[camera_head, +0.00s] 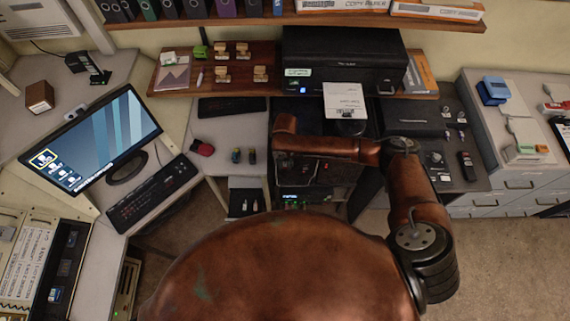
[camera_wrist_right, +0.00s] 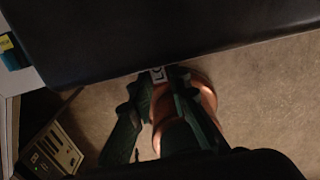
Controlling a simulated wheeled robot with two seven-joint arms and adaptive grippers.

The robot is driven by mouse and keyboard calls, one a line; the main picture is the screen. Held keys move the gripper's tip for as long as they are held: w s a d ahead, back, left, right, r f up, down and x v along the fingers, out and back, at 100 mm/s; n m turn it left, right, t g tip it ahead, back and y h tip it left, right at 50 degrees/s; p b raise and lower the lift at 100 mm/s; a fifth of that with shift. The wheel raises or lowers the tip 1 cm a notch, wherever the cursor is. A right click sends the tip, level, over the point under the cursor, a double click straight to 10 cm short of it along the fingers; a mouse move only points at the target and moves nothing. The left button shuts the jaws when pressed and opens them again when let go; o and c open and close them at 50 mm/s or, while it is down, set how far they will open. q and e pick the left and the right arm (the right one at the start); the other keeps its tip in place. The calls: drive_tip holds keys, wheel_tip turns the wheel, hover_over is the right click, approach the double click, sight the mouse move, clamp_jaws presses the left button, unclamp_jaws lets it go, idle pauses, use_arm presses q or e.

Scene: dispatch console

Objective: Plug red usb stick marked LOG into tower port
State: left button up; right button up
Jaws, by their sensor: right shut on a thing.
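In the head view the tower (camera_head: 126,288) stands low at the left. My left gripper is not in view.
A grey desk with a monitor (camera_head: 103,142) and keyboard (camera_head: 150,195) stands left, above the tower. A black printer (camera_head: 345,65) is behind. Open floor lies at right.

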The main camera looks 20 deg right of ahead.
drive_tip(key=shift+w, duration=0.15)
drive_tip(key=o, duration=0.8)
drive_tip(key=shift+o, duration=0.7)
wheel_tip(320, 180, up, 12)
